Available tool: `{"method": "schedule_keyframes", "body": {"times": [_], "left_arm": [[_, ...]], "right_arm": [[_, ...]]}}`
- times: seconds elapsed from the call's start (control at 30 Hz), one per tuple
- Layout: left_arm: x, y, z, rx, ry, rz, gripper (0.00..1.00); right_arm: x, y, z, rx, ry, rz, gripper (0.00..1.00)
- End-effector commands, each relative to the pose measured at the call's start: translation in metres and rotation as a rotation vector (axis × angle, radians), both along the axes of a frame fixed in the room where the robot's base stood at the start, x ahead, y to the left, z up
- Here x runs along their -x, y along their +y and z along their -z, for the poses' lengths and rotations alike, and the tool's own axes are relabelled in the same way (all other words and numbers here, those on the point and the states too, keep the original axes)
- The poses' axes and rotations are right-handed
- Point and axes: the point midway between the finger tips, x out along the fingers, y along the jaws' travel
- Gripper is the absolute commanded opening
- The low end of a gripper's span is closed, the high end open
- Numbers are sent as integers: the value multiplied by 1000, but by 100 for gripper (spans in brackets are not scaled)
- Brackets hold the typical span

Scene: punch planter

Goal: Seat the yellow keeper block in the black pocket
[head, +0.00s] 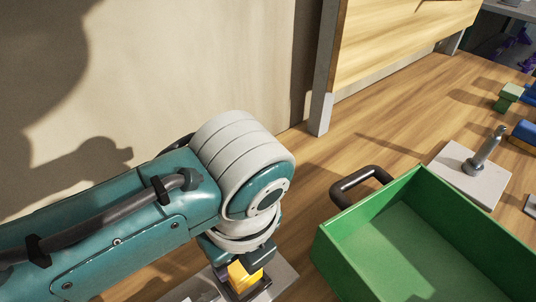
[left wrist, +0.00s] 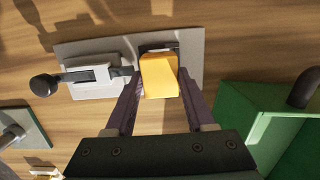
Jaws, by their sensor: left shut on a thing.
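The yellow keeper block (head: 242,277) is between the fingers of my left gripper (head: 240,272), low over a grey plate. In the left wrist view my left gripper (left wrist: 160,88) is shut on the yellow block (left wrist: 160,75). The black pocket (left wrist: 158,47) shows as a dark edge just behind the block, on the right half of the grey plate (left wrist: 188,45). In the head view the dark pocket (head: 258,289) shows below the block. I cannot tell how deep the block sits in it. My right gripper is not in view.
A sliding bolt with a dark round knob (left wrist: 44,85) lies on the plate's left half. A green open bin (head: 420,240) with a dark handle (head: 360,183) stands close to the right. A plate with a metal post (head: 484,152) is beyond it.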

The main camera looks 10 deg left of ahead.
Motion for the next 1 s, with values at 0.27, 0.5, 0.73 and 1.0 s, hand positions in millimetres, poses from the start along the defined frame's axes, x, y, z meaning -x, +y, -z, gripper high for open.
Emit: {"method": "schedule_keyframes", "body": {"times": [0.27, 0.5, 0.73, 1.0], "left_arm": [[0, 0, 25, 1, -1, 0, 0], [0, 0, 27, 1, -1, 0, 0], [0, 0, 28, 0, 1, 0, 74], [0, 0, 28, 0, 2, 0, 84]], "right_arm": [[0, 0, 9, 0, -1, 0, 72], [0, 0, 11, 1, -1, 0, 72], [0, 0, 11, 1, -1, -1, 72], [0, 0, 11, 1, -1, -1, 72]]}}
